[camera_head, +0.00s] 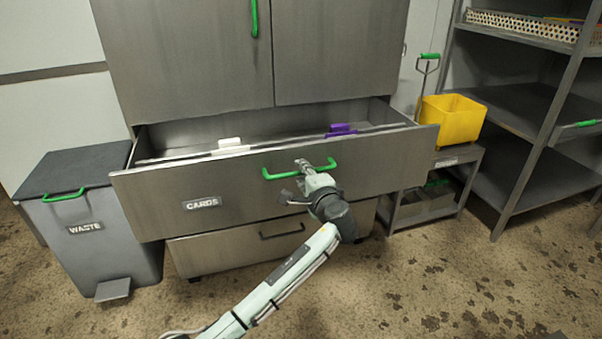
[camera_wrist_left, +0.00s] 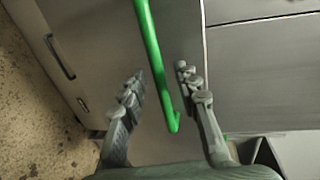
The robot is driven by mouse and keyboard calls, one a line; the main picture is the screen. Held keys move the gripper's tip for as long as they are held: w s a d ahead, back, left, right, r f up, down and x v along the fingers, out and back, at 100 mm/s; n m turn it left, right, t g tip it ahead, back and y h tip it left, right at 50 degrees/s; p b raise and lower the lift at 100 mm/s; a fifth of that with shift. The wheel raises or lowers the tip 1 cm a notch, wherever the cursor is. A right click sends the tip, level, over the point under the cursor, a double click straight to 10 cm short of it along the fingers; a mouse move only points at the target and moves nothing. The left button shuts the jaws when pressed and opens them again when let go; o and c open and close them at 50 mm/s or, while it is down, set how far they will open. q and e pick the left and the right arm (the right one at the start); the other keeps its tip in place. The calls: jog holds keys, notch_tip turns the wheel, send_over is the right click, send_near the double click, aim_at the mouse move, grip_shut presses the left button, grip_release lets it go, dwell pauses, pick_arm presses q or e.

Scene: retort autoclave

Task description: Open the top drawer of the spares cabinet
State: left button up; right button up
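The steel spares cabinet (camera_head: 190,60) has a wide drawer labelled CARDS (camera_head: 155,205) below its two doors. That drawer stands pulled out, with its inside showing. A green bar handle (camera_head: 280,174) runs across its front. My left gripper (camera_head: 294,180) is at the handle's right part. In the left wrist view the two fingers (camera_wrist_left: 160,78) are spread, with the green handle (camera_wrist_left: 150,45) passing between them. A clear gap shows beside the handle, so the gripper is not closed on it. My right gripper is in neither view.
A white item (camera_head: 230,145) and a purple item (camera_head: 341,130) are in the drawer. A lower drawer (camera_head: 220,250) with a dark handle is shut. A grey waste bin (camera_head: 110,245) stands left. A yellow bucket (camera_head: 452,118) on a small stand and metal shelving (camera_head: 510,180) are right.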

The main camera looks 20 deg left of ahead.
pick_arm(q)
jog(key=v, duration=1)
jog(key=shift+s+d, duration=0.15)
jog(key=shift+s, duration=0.1)
